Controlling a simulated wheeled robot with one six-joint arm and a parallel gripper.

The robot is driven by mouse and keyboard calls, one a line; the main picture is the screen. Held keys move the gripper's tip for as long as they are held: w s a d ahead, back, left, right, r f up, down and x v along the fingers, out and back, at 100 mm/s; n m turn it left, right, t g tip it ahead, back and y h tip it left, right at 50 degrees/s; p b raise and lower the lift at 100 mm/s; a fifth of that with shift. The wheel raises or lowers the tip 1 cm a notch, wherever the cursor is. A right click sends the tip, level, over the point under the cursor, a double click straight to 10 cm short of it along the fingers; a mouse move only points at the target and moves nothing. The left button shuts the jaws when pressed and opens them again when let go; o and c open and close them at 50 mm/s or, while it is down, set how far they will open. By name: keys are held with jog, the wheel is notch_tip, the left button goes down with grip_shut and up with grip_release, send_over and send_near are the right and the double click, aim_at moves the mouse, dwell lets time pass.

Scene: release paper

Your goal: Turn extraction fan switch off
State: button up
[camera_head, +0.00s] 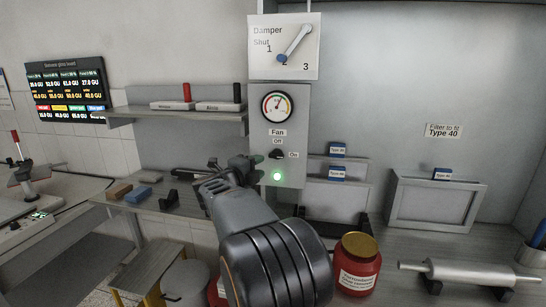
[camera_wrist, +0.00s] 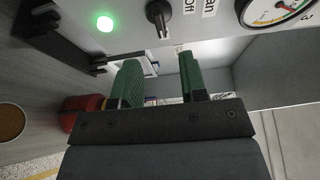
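The fan switch (camera_head: 277,154) is a small black rotary knob on the grey control panel (camera_head: 294,100), between labels "Off" above left and "On" at right. In the wrist view the knob (camera_wrist: 159,17) is at the top centre, beyond the fingertips, with a pale mark at its lower end. The green lamp (camera_head: 277,176) below it is lit; the lit lamp (camera_wrist: 104,24) also shows in the wrist view. My gripper (camera_head: 240,168) is left of and slightly below the knob, apart from it. In the wrist view my gripper (camera_wrist: 160,66) has two green fingers spread with an empty gap.
A round gauge (camera_head: 277,106) and the damper lever (camera_head: 293,44) are above the switch. A shelf (camera_head: 180,118) juts out at left. A red jar (camera_head: 357,265) and a metal cylinder (camera_head: 470,274) are on the bench at right. Framed filters (camera_head: 435,203) stand behind.

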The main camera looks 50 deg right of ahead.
aim_at(275, 157)
jog(key=d, duration=0.3)
jog(key=w+d+p, duration=0.1)
jog(key=d, duration=0.4)
jog(key=shift+w+d+p, duration=0.2)
jog(key=shift+d+p, duration=0.1)
jog(key=shift+p, duration=0.05)
jog(key=shift+c, duration=0.2)
grip_shut()
